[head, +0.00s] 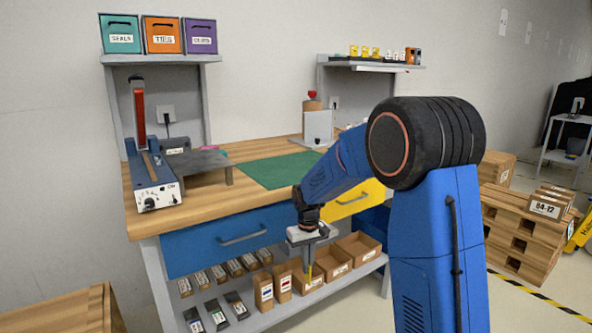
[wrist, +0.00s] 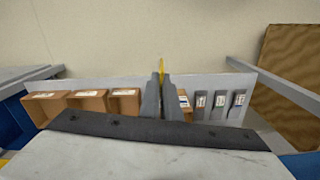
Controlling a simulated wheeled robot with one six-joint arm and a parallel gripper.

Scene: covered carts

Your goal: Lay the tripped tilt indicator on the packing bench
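My gripper (head: 308,262) points down in front of the packing bench (head: 150,215), over its lower shelf. In the wrist view its fingers (wrist: 160,88) are close together with a thin yellow piece (wrist: 161,66) between their tips. The yellow piece (head: 310,274) also shows below the fingers in the head view. It is seen nearly edge-on, so its face and any tripped mark are hidden. Several small dark devices with labels lie on the lower shelf, such as one at the front left (head: 215,313); their markings are too small to read.
The bench top holds a green mat (head: 280,170), a blue sealer (head: 153,185) and a grey stand (head: 197,163). Bare wood lies around the mat. Open cardboard bins (head: 358,247) and small cartons (head: 263,290) line the lower shelf. Stacked crates (head: 520,235) stand at the right.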

